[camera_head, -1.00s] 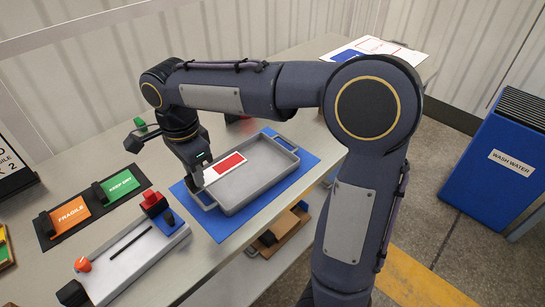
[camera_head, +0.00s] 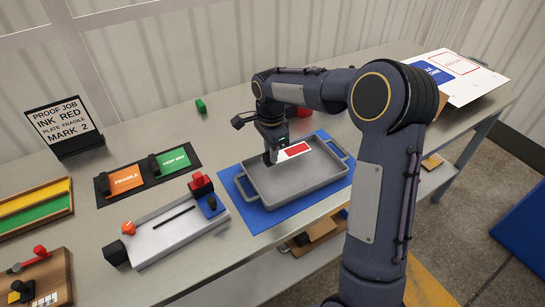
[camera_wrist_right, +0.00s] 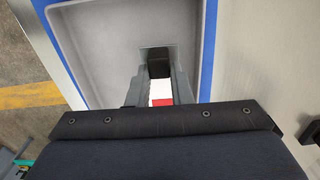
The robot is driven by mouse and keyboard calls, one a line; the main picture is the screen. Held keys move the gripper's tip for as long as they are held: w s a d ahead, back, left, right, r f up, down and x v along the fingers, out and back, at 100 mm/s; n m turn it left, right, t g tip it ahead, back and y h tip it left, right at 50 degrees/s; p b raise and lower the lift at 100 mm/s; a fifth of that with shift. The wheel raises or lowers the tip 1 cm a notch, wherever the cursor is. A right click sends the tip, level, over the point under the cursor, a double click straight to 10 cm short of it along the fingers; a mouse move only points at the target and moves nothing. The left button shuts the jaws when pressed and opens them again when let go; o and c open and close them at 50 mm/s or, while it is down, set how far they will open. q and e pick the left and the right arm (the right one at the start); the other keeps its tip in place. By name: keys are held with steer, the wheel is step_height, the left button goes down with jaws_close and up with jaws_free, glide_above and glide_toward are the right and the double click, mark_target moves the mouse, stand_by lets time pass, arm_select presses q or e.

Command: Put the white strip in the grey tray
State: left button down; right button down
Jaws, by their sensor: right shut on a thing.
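The white strip (camera_head: 281,156) has a red patch on it. It shows over the back-left part of the grey tray (camera_head: 300,180), and I cannot tell whether it touches the tray. My right gripper (camera_head: 270,158) points down at the tray's back-left side, shut on the strip's near end. In the right wrist view the strip (camera_wrist_right: 161,91) shows white and red between the fingers (camera_wrist_right: 158,88), with the grey tray floor (camera_wrist_right: 110,60) behind. My left gripper is not in view.
The tray stands on a blue mat (camera_head: 262,219). To its left are a white slotted fixture (camera_head: 165,232), a FRAGILE plate (camera_head: 124,180) and a green plate (camera_head: 174,160). A sign (camera_head: 60,122) stands behind. A red object (camera_head: 297,111) lies behind my arm.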

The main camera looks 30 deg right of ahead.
steer(key=shift+w+d+f, duration=0.15)
steer(key=shift+f, duration=0.1)
steer(key=shift+w+d+f, duration=0.1)
steer(key=shift+f, duration=1.6)
steer(key=shift+f, duration=0.2)
steer(key=c, duration=1.3)
jaws_free()
steer(key=shift+r, duration=0.1)
